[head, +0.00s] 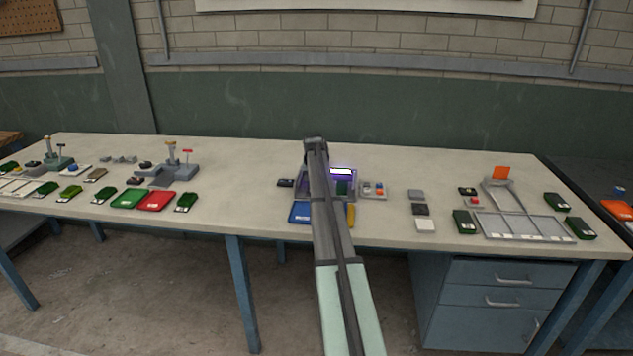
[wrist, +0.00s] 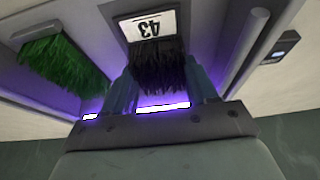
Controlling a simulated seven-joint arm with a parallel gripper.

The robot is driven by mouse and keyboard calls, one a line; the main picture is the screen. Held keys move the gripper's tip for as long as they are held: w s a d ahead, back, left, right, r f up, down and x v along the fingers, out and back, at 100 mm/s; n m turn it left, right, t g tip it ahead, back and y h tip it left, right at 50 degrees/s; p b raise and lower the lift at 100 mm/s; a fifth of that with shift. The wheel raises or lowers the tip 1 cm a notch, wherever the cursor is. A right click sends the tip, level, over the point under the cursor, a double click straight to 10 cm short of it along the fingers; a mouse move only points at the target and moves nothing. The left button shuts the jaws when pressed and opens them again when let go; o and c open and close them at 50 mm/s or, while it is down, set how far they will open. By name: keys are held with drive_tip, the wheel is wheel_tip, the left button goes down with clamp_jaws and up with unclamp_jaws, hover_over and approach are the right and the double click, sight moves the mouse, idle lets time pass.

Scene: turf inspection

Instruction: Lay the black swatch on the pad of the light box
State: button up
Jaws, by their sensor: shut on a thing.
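My gripper (wrist: 163,82) is shut on the black swatch (wrist: 158,62), a dark bristly piece with a white label reading 43, upside down in the wrist view. The light box (wrist: 98,52) is grey with a purple glow and bright lamp strips; in the head view its lit lamp (head: 341,171) shows just right of my arm. A green swatch (wrist: 62,60) lies in the box beside the black one, and shows in the head view (head: 342,188). The black swatch is over or in the box; whether it touches the pad cannot be told. My arm hides it in the head view.
A small dark device (wrist: 284,47) stands beside the box. A blue tray (head: 300,213) and a yellow item (head: 351,215) are in front. A small grey block with buttons (head: 374,190) is close on the right. Swatches and a divided tray (head: 523,228) lie farther right.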

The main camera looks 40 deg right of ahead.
drive_tip(key=shift+f, duration=0.3)
drive_tip(key=o, duration=1)
drive_tip(key=shift+r, duration=0.15)
drive_tip(key=v, duration=1.2)
